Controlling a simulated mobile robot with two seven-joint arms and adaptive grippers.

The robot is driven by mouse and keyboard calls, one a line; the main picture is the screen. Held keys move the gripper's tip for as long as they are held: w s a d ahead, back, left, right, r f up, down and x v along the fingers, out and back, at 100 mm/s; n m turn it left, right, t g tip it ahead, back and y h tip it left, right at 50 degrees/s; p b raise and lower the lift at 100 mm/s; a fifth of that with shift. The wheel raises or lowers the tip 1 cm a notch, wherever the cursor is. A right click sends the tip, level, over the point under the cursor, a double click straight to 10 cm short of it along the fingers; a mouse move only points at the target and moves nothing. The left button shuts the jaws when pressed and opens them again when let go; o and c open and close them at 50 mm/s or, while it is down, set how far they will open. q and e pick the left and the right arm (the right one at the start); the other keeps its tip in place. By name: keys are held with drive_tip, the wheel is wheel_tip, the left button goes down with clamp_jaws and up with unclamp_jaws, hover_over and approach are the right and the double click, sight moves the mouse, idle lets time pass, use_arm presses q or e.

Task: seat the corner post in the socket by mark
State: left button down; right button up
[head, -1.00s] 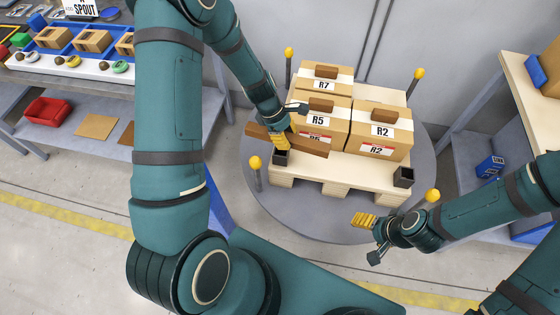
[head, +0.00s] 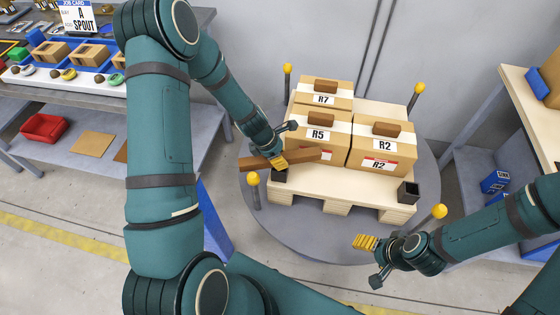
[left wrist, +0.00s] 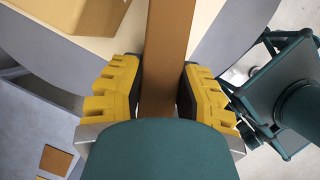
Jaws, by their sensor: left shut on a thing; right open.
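The corner post (head: 305,154) is a long brown bar lying across my left gripper (head: 279,160), which is shut on it. In the head view it looks roughly level, sticking out on both sides of the fingers. In the left wrist view the post (left wrist: 166,60) runs between the yellow fingers (left wrist: 160,95). A black square socket (head: 280,176) at the pallet's front left corner shows just below the gripper, partly hidden. Another black open socket (head: 408,193) stands at the front right corner. My right gripper (head: 365,242) is open and empty, in front of the pallet. I cannot make out a mark on either socket.
The pallet (head: 340,192) carries several labelled cartons (head: 383,145) with brown blocks on top. It stands on a round grey platform (head: 310,240) ringed by yellow-tipped posts (head: 253,180). A bench with parts (head: 60,88) is at left, a shelf (head: 530,110) at right.

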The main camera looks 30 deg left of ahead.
use_arm(q)
drive_tip(key=shift+f, duration=0.7)
drive_tip(key=shift+r, duration=0.1)
drive_tip(key=shift+f+b, duration=0.45)
drive_tip(key=shift+f, duration=0.05)
drive_tip(key=c, duration=0.7)
unclamp_jaws()
drive_tip(key=shift+c, duration=0.2)
